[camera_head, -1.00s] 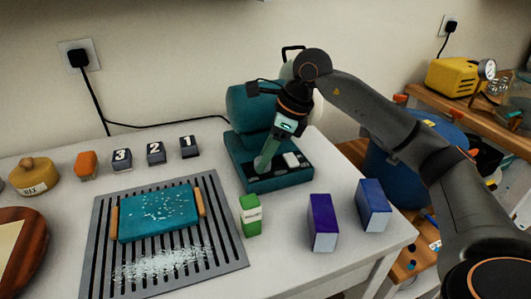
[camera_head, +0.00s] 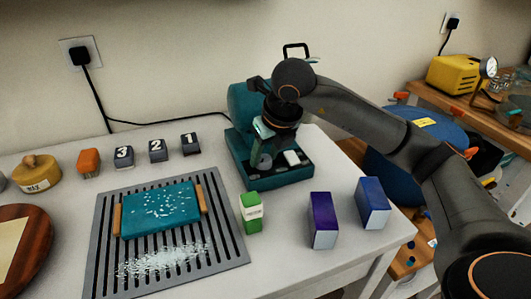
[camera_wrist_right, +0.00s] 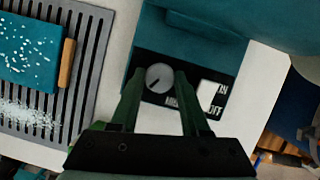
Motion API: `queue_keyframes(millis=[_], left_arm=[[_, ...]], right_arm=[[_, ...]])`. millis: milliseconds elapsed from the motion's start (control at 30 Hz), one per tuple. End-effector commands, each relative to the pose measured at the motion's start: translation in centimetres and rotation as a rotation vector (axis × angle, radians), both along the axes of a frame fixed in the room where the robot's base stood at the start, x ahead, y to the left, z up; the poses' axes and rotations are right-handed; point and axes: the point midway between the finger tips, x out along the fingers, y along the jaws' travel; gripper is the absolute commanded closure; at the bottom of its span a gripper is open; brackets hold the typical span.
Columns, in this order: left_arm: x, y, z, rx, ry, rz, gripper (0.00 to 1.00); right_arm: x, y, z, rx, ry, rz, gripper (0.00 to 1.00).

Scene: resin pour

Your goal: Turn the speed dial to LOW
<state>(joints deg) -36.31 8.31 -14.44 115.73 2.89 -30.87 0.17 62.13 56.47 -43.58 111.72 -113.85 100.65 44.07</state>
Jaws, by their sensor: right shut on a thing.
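The teal mixer (camera_head: 245,105) stands at the back of the white table. Its black front panel carries the round grey speed dial (camera_wrist_right: 160,77), with a dark pointer mark, and a white ON/OFF switch (camera_wrist_right: 211,96), also seen in the head view (camera_head: 292,158). My right gripper (camera_head: 263,162) is over the panel; in the right wrist view its fingers (camera_wrist_right: 160,85) are on either side of the dial, shut on it. Lettering below the dial is partly covered by a finger, so the full speed labels cannot be read. My left gripper is not in view.
A green box (camera_head: 251,213), a purple box (camera_head: 322,220) and a blue box (camera_head: 373,203) stand in front of the mixer. Numbered dark blocks (camera_head: 157,151) stand left of the mixer.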

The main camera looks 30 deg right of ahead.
Motion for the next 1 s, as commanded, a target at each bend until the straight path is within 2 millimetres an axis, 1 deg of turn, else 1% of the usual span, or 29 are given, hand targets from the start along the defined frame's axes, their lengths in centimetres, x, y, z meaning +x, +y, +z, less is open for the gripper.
queue_keyframes(millis=[100, 300, 800, 833, 1000], left_arm=[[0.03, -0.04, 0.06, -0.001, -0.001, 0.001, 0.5], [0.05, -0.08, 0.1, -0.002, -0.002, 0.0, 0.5], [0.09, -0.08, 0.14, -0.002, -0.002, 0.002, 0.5], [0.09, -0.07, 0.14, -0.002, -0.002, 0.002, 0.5], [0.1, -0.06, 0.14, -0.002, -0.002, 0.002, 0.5]], right_arm=[[0.02, 0.05, 0.08, 0.0, -0.001, -0.054, 1.0], [0.02, 0.09, 0.07, 0.001, -0.001, -0.11, 1.0], [0.03, 0.06, 0.06, 0.001, -0.001, -0.131, 1.0], [0.03, 0.06, 0.06, 0.001, -0.001, -0.131, 0.53], [0.03, 0.06, 0.04, 0.001, 0.0, -0.13, 0.34]])
